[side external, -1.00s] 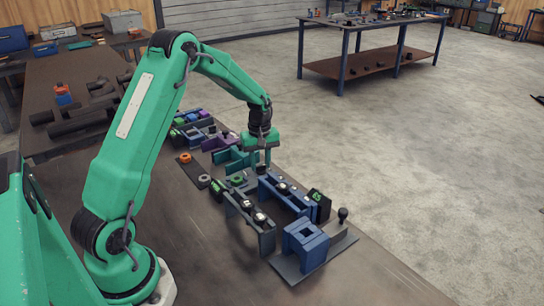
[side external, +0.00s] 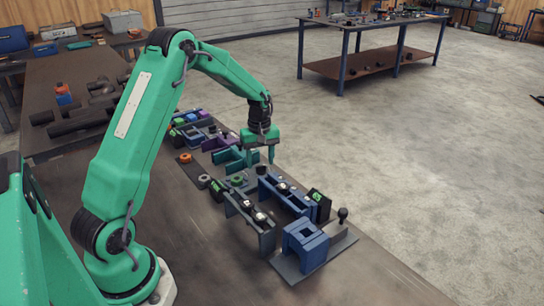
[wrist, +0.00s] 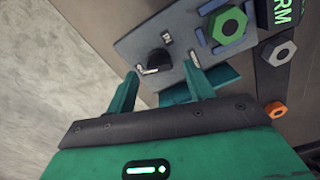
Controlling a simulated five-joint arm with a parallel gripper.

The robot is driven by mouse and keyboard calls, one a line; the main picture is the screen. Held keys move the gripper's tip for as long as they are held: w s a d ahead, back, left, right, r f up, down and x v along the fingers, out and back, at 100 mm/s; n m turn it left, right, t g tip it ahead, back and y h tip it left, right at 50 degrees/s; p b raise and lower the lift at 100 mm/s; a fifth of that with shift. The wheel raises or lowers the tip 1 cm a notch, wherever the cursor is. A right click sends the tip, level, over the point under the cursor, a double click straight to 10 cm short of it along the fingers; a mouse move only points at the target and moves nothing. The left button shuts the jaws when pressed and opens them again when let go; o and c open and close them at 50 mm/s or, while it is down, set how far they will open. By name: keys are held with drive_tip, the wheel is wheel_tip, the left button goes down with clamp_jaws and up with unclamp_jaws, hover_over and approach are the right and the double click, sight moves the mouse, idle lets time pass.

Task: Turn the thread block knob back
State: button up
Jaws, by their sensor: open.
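In the wrist view a small black knob (wrist: 157,61) with a pale pointer stands on a grey plate (wrist: 135,47). Small pale labels sit on the plate near it. My gripper (wrist: 160,69) is open, with its two green fingertips at either side of the knob in the picture. I see gaps on both sides and no clear contact. In the side view my gripper (side external: 261,157) points down over the row of fixtures. I cannot make out the knob there.
A green hex nut (wrist: 230,24) sits in a blue holder on the plate. A grey hex nut (wrist: 282,53) and an orange nut (wrist: 276,109) lie to the right. A blue block fixture (side external: 305,244) stands nearer the side camera. Bare floor lies beyond the bench edge.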

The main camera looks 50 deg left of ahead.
drive_tip(key=shift+r, duration=3.45)
